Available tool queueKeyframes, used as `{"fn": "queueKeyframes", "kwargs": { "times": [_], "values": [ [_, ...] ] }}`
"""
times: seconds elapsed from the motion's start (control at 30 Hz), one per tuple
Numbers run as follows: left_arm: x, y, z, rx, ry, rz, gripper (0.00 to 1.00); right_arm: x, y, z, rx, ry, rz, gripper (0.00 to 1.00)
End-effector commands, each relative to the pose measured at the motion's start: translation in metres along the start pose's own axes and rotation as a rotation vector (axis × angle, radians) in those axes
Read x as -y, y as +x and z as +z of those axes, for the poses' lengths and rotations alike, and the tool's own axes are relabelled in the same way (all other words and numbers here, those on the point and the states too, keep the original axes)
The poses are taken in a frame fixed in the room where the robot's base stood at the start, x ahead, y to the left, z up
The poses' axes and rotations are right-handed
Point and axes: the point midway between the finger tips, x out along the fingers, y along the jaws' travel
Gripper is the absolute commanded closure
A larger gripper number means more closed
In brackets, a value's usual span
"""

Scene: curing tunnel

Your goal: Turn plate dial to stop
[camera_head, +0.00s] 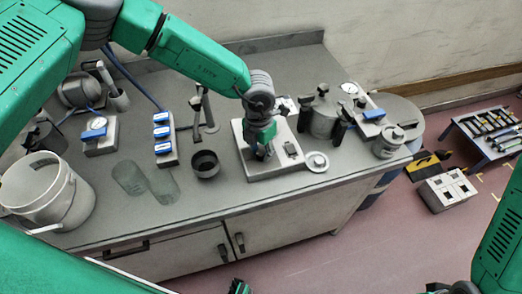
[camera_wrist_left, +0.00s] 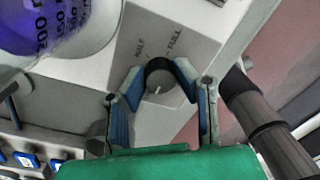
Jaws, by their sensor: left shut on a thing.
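The plate (camera_head: 258,174) is a pale, flat unit on the bench, right of centre in the head view. My left gripper (camera_head: 264,153) reaches down over it and hides its dial there. In the left wrist view the dark round dial (camera_wrist_left: 160,80) sits on a grey panel (camera_wrist_left: 185,42) lettered HALF and FULL. A light pointer mark shows on the dial's face. The two fingers of my left gripper (camera_wrist_left: 160,84) close around the dial from both sides.
A marked beaker (camera_wrist_left: 55,25) with violet-blue contents stands beside the panel. A dark cup (camera_head: 205,164) is left of the plate, and a small round pale item (camera_head: 317,162) is at its right. A pot (camera_head: 320,120) stands behind. A white bucket (camera_head: 47,190) is far left.

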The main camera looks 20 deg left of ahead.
Motion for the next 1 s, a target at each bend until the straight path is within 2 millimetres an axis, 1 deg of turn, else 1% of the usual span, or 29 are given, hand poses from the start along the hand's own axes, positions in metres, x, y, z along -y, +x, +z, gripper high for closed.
{"fn": "queueKeyframes", "kwargs": {
  "times": [0.03, 0.07, 0.1, 0.13, 0.17, 0.47, 0.57, 0.67, 0.9, 1.0],
  "values": [
    [-0.002, -0.004, 0.005, 0.013, -0.003, 0.002, 1.0, 0.0, 0.0, 0.0, 0.0, 0.0, 0.0, 0.59],
    [-0.002, -0.004, 0.005, 0.013, -0.003, 0.002, 1.0, 0.0, 0.0, 0.0, 0.0, 0.0, 0.0, 0.59],
    [-0.002, -0.004, 0.005, 0.013, -0.003, 0.002, 0.71, 0.0, 0.0, 0.0, 0.0, 0.0, 0.0, 0.59],
    [-0.002, -0.004, 0.005, 0.013, -0.003, 0.002, 0.6, 0.0, 0.0, 0.0, 0.0, 0.0, 0.0, 0.59],
    [-0.002, -0.004, 0.005, 0.013, -0.003, 0.002, 0.54, 0.0, 0.0, 0.0, 0.0, 0.0, 0.0, 0.59],
    [-0.001, -0.003, 0.002, 0.006, -0.001, 0.001, 0.54, 0.0, 0.0, 0.001, -0.001, 0.0, 0.0, 0.59],
    [-0.001, -0.008, 0.002, 0.007, -0.001, 0.002, 0.54, 0.0, -0.001, 0.003, -0.003, 0.0, 0.0, 0.59],
    [-0.001, -0.022, 0.002, 0.008, 0.0, 0.0, 0.54, 0.0, -0.001, 0.003, -0.003, 0.0, 0.0, 0.59],
    [-0.001, -0.073, 0.004, 0.009, -0.001, 0.0, 0.54, 0.0, -0.001, 0.003, -0.003, 0.0, 0.0, 0.59],
    [-0.002, -0.092, 0.004, 0.008, -0.003, 0.0, 0.54, 0.0, -0.001, 0.003, -0.003, 0.0, 0.0, 0.59]
  ]
}}
